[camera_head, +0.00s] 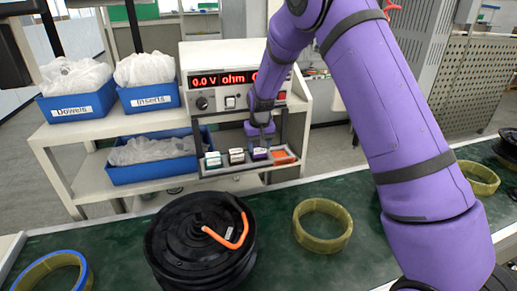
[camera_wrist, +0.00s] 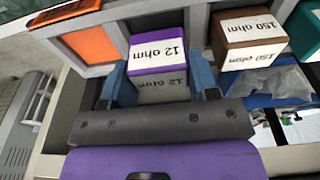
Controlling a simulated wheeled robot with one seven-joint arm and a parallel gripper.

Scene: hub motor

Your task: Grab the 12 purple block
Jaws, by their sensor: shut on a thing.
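The purple block (camera_wrist: 158,52) is labelled "12 ohm" and sits in its place in the rack (camera_wrist: 150,22). In the head view the purple block (camera_head: 259,154) is in the row at the front of the meter stand, right below my gripper (camera_head: 260,138). In the wrist view the two blue fingers of my gripper (camera_wrist: 160,80) are on either side of the block, and it is shut on it. The block's lower part lies between the fingers.
A brown block (camera_wrist: 250,38) labelled "150 ohm" is beside it, then a teal block (camera_head: 213,160). An orange piece (camera_head: 284,157) is on the other side. The meter (camera_head: 225,80) stands behind. A black hub motor (camera_head: 200,240) and a yellow ring (camera_head: 322,226) lie on the green bench.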

